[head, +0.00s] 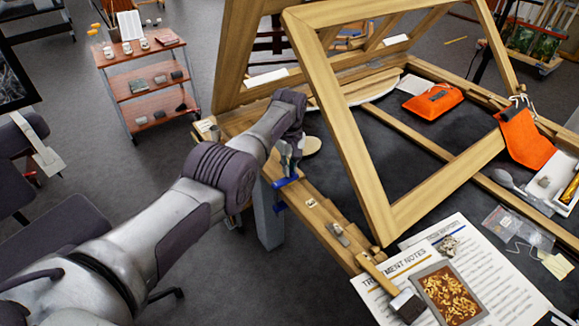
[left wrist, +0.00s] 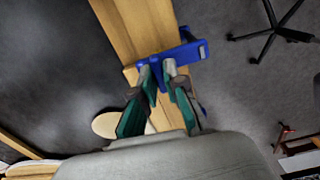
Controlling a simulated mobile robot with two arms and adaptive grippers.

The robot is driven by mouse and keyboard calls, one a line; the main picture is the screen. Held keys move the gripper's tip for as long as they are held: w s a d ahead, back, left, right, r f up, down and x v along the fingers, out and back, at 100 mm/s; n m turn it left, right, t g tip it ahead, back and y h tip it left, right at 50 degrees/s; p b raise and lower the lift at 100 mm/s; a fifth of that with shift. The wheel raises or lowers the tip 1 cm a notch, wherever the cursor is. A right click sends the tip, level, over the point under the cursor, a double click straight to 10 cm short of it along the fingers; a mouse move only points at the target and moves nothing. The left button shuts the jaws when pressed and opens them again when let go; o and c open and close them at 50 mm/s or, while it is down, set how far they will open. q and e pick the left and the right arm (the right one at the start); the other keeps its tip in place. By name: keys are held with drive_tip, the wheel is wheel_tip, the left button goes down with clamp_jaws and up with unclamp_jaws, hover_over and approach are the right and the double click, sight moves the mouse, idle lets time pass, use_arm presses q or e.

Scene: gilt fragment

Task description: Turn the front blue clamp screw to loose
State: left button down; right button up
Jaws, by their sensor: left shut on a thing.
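The blue clamp (head: 286,181) sits on the edge of a wooden beam at the near left side of the work table. It also shows in the left wrist view (left wrist: 188,52), across the beam. My left gripper (head: 289,164) is at the clamp from above, its green-and-grey fingers reaching down to it. In the left wrist view the two fingertips (left wrist: 158,72) are at the near side of the blue clamp, shut on its screw. The screw is mostly hidden by the fingertips, and its turn angle cannot be told. My right gripper is in neither view.
A large tilted wooden frame (head: 345,130) stands right of my left arm. Papers (head: 490,285), a brush and an orange pouch (head: 433,102) lie on the table. A red shelf cart (head: 150,90) stands at the back left. A round pale disc (left wrist: 107,124) lies near the beam.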

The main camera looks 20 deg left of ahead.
use_arm(q)
drive_tip(key=n, duration=0.4)
drive_tip(key=shift+n, duration=0.4)
drive_tip(key=n, duration=0.9)
drive_tip(key=shift+n, duration=2.3)
drive_tip(key=c, duration=1.2)
unclamp_jaws()
